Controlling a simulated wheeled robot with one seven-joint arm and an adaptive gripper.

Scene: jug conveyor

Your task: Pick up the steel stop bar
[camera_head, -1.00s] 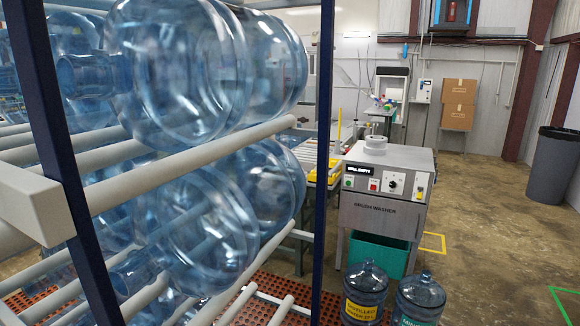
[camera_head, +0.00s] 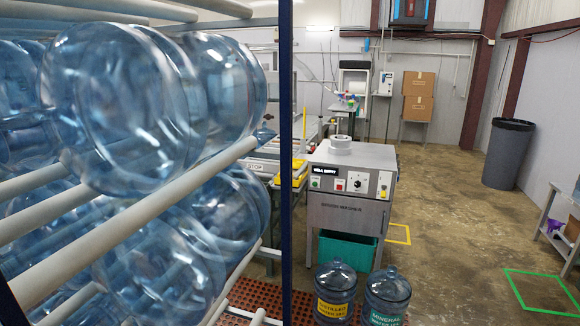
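A pale grey bar or plate lettered STOP (camera_head: 256,166) lies across the conveyor (camera_head: 272,152) behind the rack, left of the brush washer. It may be the steel stop bar; it is small and partly hidden by the rack's jugs and dark blue post. No other stop bar can be made out. My gripper is not in view.
A rack with pale rails (camera_head: 120,228) holding large blue jugs (camera_head: 120,110) fills the left. The brush washer (camera_head: 350,190) stands mid-picture, with two jugs (camera_head: 336,290) (camera_head: 387,295) on the floor before it. A grey bin (camera_head: 507,153) stands right. Open floor (camera_head: 450,220) lies between.

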